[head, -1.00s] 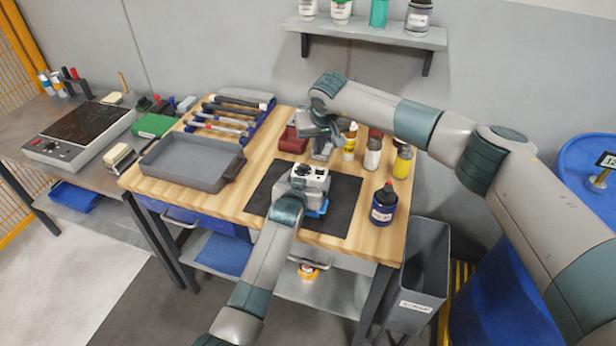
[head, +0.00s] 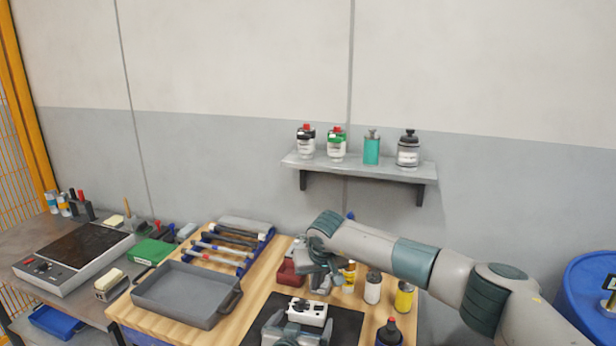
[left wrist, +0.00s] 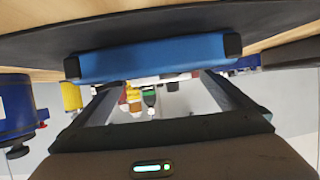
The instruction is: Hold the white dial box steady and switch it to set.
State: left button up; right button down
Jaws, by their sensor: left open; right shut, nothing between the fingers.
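The white dial box (head: 307,312), with dark round parts on its top, sits on the black mat (head: 345,325) near the bottom of the head view. Its dial setting is too small to read. My left gripper (head: 293,332) is at the near side of the box, cut off by the lower edge; its fingers are open. In the left wrist view its two fingers (left wrist: 158,88) reach toward a blue bar with black ends (left wrist: 155,57), and a thin white strip shows just past it. Contact cannot be told. My right gripper (head: 326,284) is shut and empty, above and behind the box.
A red item (head: 290,272) and several bottles, one yellow (head: 404,297), stand close around my right gripper. A dark-capped bottle (head: 389,332) is right of the mat. A grey tray (head: 187,293) lies left. A wall shelf (head: 360,168) holds several containers.

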pick_arm(q)
jog(key=v, duration=0.7)
jog(key=shift+s+a, duration=0.1)
jog(key=shift+s, duration=0.1)
jog(key=shift+s, duration=0.1)
pick_arm(e)
jog(key=shift+s, duration=0.1)
